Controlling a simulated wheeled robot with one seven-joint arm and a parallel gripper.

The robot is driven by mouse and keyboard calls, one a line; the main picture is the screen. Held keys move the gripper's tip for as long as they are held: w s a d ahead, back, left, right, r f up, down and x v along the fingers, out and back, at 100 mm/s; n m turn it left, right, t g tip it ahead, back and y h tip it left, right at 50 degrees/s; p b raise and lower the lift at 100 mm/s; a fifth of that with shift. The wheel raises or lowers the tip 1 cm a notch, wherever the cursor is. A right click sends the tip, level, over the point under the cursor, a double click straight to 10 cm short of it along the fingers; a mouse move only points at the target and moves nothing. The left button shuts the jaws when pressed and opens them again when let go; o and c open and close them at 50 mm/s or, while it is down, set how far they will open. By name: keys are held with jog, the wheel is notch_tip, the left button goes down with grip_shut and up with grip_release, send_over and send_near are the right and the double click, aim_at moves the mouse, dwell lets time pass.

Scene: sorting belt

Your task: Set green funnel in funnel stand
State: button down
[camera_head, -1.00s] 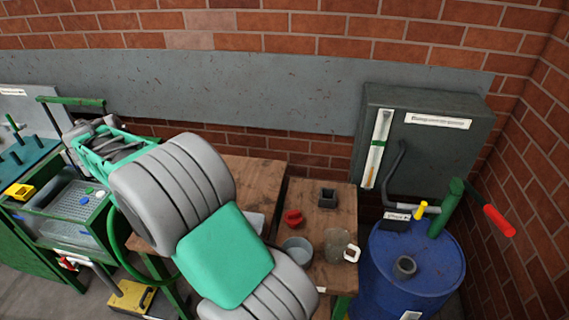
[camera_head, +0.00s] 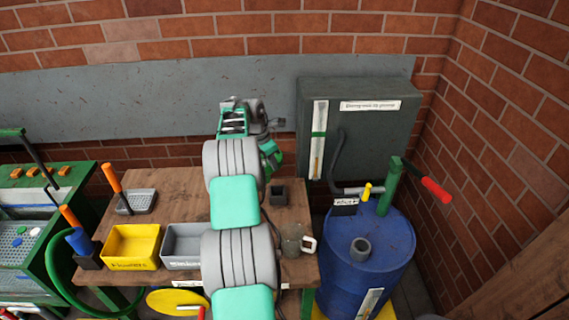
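My arm reaches over the wooden table, and its far end with my gripper (camera_head: 275,123) is small and partly hidden by my own links. Whether the gripper is open or holds anything cannot be made out. I cannot pick out a green funnel for certain; the green patches at the arm's end look like part of my arm. I cannot tell whether either is the funnel stand.
A yellow bin (camera_head: 131,246), a grey bin (camera_head: 183,245) and a grey tray (camera_head: 139,203) are on the table's left. A glass jar (camera_head: 291,241) stands at the front right. A green pump (camera_head: 390,187) with a red handle rises from the drum. The grey cabinet (camera_head: 378,135) stands behind.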

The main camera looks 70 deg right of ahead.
jog(key=s+d+f+b, duration=0.2)
jog(key=s+f, duration=0.1)
jog(key=f, duration=0.2)
jog(key=shift+s+d+f+n+b, duration=0.2)
jog(key=shift+d+f+n+b, duration=0.05)
jog(key=shift+f+n+b, duration=0.1)
jog(key=shift+s+d+p, duration=0.1)
jog(key=shift+p, duration=0.55)
dwell(0.4)
jog(key=shift+f+b, duration=0.35)
jog(key=shift+f, duration=0.95)
